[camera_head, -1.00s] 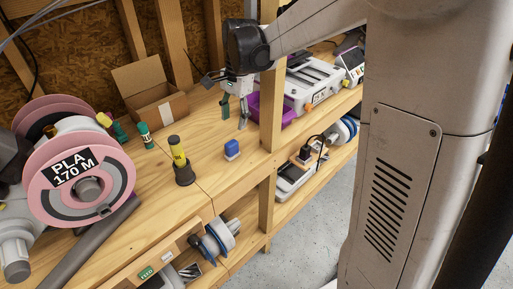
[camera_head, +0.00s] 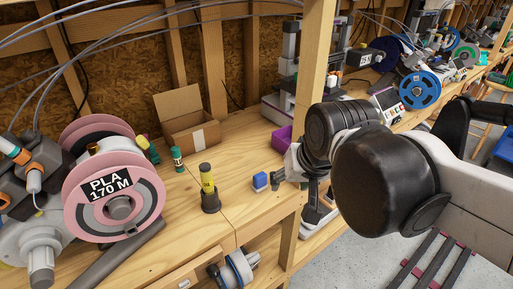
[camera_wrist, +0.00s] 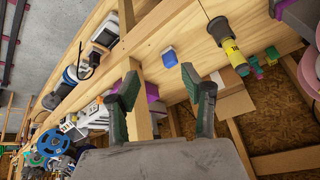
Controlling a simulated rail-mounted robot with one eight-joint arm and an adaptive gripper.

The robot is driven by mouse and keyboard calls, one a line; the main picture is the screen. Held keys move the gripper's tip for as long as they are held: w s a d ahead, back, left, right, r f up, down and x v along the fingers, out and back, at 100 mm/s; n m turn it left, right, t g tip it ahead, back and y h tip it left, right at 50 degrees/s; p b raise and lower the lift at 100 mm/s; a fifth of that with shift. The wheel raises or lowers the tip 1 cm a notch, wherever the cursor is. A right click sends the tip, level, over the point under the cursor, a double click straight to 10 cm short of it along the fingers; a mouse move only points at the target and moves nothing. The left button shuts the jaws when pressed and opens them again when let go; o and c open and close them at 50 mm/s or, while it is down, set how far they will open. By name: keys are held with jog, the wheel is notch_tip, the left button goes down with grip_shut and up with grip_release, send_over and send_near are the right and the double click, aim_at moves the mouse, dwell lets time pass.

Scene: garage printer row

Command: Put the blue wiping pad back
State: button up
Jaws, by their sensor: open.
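The blue wiping pad (camera_head: 260,181) is a small blue block with a pale base, lying on the wooden bench near its front edge, left of the upright post. In the wrist view the pad (camera_wrist: 169,57) shows beyond my fingertips, in the gap between them. My gripper (camera_wrist: 159,78) is open and empty, its two dark green fingers spread. In the head view my gripper (camera_head: 279,179) is just right of the pad, partly hidden by my arm; I cannot tell whether it touches.
A yellow tube stands in a dark holder (camera_head: 210,203) left of the pad. A purple bin (camera_head: 281,139) sits behind the upright post (camera_head: 313,100). An open cardboard box (camera_head: 190,130) and a pink spool (camera_head: 118,190) are further left. Bare bench lies around the pad.

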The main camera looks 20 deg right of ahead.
jog(key=s, duration=0.1)
jog(key=s+f+n+t, duration=0.1)
jog(key=s+n, duration=0.1)
jog(key=shift+s+f, duration=0.25)
jog(key=shift+s, duration=0.05)
